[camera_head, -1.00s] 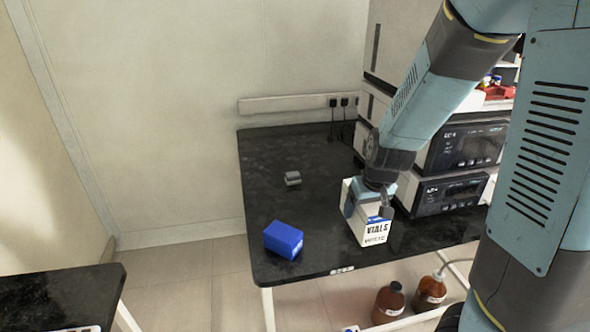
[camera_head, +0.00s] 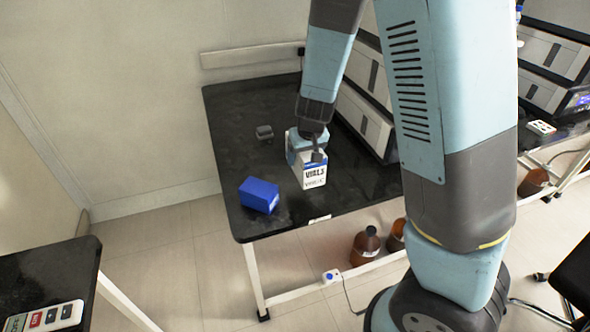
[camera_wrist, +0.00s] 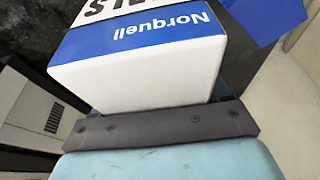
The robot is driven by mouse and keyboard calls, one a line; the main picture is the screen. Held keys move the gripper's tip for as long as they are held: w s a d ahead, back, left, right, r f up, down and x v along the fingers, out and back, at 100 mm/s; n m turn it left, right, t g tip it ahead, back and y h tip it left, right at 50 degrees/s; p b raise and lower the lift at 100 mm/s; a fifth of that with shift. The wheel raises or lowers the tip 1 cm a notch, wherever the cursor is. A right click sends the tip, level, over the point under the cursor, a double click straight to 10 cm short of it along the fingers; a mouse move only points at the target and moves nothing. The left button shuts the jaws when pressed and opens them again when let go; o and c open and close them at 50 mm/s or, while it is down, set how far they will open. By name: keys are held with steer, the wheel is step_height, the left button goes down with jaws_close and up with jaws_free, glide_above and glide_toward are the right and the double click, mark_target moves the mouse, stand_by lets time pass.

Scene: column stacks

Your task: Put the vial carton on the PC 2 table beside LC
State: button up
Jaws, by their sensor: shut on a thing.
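The vial carton (camera_head: 315,177) is a white box with a "VIALS" label, over the front part of a black-topped table (camera_head: 232,165). My gripper (camera_head: 316,152) is shut on it from above. In the wrist view the carton (camera_wrist: 140,70) fills the upper middle, with a blue "Norquell" band. I cannot tell whether its base touches the tabletop. The LC stack (camera_head: 366,118) stands to its right, partly hidden behind my arm. The table's front-edge label (camera_head: 320,219) is too small to read.
A blue box (camera_head: 259,195) lies left of the carton, and a small grey object (camera_head: 264,132) sits farther back. Brown bottles (camera_head: 365,246) stand below the table. Another black table (camera_head: 60,272) is at lower left. The tabletop's left and back are mostly clear.

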mark_target(305, 157)
steer(key=w+a+f, duration=0.1)
steer(key=a+f, duration=0.1)
steer(key=f, duration=0.1)
steer(key=w+a+f, duration=0.1)
steer(key=shift+w+f, duration=0.35)
steer(key=shift+f, duration=1.55)
steer(key=shift+f, duration=0.1)
steer(key=o, duration=1.6)
steer(key=shift+v, duration=6.1)
